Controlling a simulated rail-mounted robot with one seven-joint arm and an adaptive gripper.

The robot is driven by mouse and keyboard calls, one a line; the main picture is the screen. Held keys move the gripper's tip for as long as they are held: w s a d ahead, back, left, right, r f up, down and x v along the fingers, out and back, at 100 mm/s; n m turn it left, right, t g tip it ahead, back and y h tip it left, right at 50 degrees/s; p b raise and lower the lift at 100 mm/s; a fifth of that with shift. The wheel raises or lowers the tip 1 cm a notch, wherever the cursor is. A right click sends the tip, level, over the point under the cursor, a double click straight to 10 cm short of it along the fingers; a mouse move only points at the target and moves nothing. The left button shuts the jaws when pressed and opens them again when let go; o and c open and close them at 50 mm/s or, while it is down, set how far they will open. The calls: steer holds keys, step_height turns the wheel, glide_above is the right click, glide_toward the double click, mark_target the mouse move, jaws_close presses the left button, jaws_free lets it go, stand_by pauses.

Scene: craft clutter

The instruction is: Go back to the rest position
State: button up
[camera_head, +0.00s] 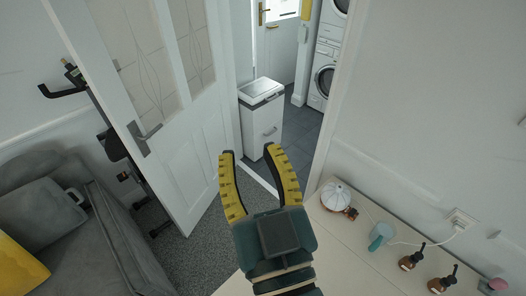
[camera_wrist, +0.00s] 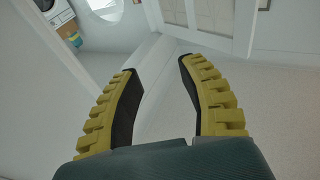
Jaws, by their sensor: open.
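My gripper (camera_head: 260,170) has yellow ridged fingers with dark inner pads. It is open, and nothing is between the fingers. In the head view it is raised at the lower middle, in front of the doorway, left of the white-topped table (camera_head: 318,232). In the wrist view, my gripper (camera_wrist: 155,72) is also open and empty, with the pale floor and a white door (camera_wrist: 205,25) beyond it.
On the table stand a white domed item (camera_head: 338,197), a teal cup (camera_head: 381,236), dark bottles (camera_head: 411,257) and a pink-topped item (camera_head: 497,285). A grey sofa (camera_head: 110,240) is at left by the open door (camera_head: 185,130). A white bin (camera_head: 262,115) stands in the doorway.

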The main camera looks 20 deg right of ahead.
step_height(320, 180, up, 6)
steer(key=s+d+t, duration=0.1)
steer(key=s+t, duration=0.1)
steer(key=shift+s+f, duration=0.25)
steer(key=shift+s, duration=0.15)
step_height(320, 180, up, 9)
steer(key=p, duration=0.9)
steer(key=shift+r+p, duration=0.2)
steer(key=shift+p, duration=0.1)
